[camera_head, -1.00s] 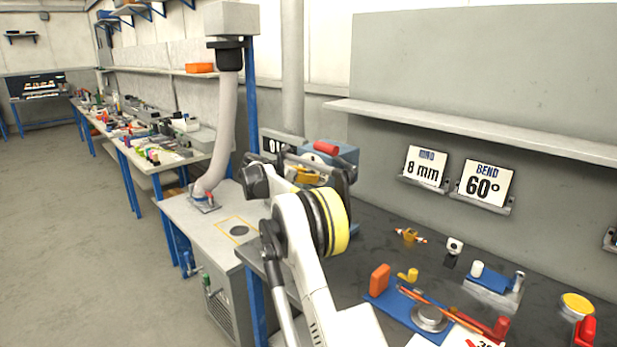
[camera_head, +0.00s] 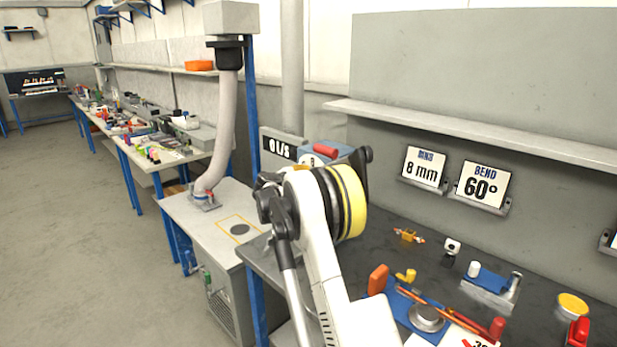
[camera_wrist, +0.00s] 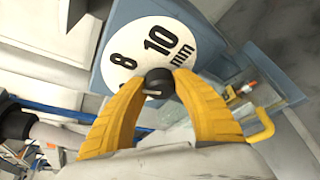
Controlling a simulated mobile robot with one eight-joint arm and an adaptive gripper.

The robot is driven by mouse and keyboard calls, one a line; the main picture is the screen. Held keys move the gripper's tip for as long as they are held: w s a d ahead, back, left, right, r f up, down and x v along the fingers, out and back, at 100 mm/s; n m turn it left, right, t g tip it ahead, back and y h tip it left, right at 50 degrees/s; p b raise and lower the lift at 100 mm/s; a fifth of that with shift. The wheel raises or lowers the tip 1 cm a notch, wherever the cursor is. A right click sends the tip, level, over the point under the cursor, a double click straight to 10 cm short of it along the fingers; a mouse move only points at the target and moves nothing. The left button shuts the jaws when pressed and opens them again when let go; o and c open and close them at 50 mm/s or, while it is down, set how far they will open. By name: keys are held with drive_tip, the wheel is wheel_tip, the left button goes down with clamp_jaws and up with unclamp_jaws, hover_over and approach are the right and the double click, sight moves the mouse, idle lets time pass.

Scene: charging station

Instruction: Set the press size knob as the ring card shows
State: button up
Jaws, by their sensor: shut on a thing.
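The ring card (camera_head: 424,168) on the wall rail reads 8 mm. In the wrist view, a white dial (camera_wrist: 128,42) with the marks 8 and 10 mm is on the blue face of the press (camera_wrist: 193,24). The small black knob (camera_wrist: 158,79) is at the dial's lower edge. My gripper (camera_wrist: 162,84) has its yellow fingers shut on the knob from both sides. No pointer shows on the knob, so its setting cannot be told. In the head view, the press (camera_head: 343,150) is partly hidden behind my wrist, and my fingers are hidden.
A bend card (camera_head: 483,187) reading 60° stands right of the ring card. A display (camera_head: 280,146) reads 0 l/s behind my arm. The dark bench (camera_head: 400,265) holds an orange block (camera_head: 378,279), a blue fixture and several small parts. A shelf runs above the cards.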

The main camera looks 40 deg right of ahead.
drive_tip(key=shift+m+t+h, duration=0.3)
drive_tip(key=shift+m+t, duration=0.4)
drive_tip(key=shift+m, duration=0.5)
drive_tip(key=o, duration=1.2)
